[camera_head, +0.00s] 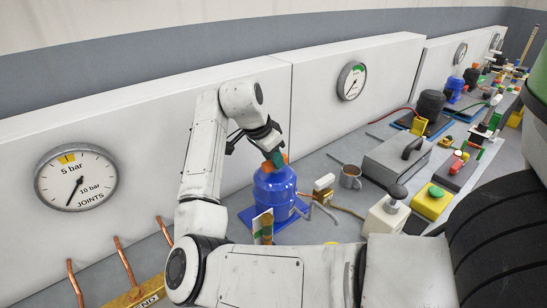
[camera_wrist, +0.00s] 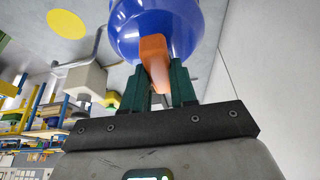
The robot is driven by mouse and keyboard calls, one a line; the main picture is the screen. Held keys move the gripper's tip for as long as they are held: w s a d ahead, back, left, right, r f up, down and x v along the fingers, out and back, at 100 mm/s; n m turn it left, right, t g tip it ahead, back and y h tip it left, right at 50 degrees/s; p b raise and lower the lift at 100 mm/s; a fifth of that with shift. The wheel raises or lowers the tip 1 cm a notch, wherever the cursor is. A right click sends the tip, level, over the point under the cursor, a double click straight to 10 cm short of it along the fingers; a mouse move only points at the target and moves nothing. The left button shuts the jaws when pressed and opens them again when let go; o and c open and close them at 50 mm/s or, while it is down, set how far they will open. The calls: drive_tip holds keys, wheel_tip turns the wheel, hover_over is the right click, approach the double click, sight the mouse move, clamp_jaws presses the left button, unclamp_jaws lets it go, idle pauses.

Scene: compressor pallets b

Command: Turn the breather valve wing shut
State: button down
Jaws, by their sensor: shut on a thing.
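The breather valve wing (camera_wrist: 153,52) is an orange tab at the blue tank (camera_wrist: 195,28) in the wrist view. My gripper (camera_wrist: 158,84) has its dark green fingers on both sides of the wing and is shut on it. In the head view the blue tank (camera_head: 275,193) stands upright on a blue base plate (camera_head: 248,217). My gripper (camera_head: 274,156) reaches down to the orange part (camera_head: 267,166) at the tank's top. The wing's exact angle is hard to tell, as the fingers and wrist partly hide it.
Right of the tank are a grey mug (camera_head: 351,177), a grey box with a black handle (camera_head: 397,160) and a yellow box (camera_head: 433,203). A white wall panel (camera_head: 140,115) with dial gauges (camera_head: 76,177) runs close behind. Copper pipes (camera_head: 124,262) stand at lower left.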

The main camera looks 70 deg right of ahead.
drive_tip(key=shift+s+f, duration=0.1)
drive_tip(key=shift+f, duration=0.2)
drive_tip(key=c, duration=0.9)
unclamp_jaws()
drive_tip(key=shift+r, duration=0.1)
drive_tip(key=shift+r, duration=0.15)
drive_tip(key=b+v, duration=0.1)
drive_tip(key=v, duration=0.9)
drive_tip(key=shift+r, duration=0.3)
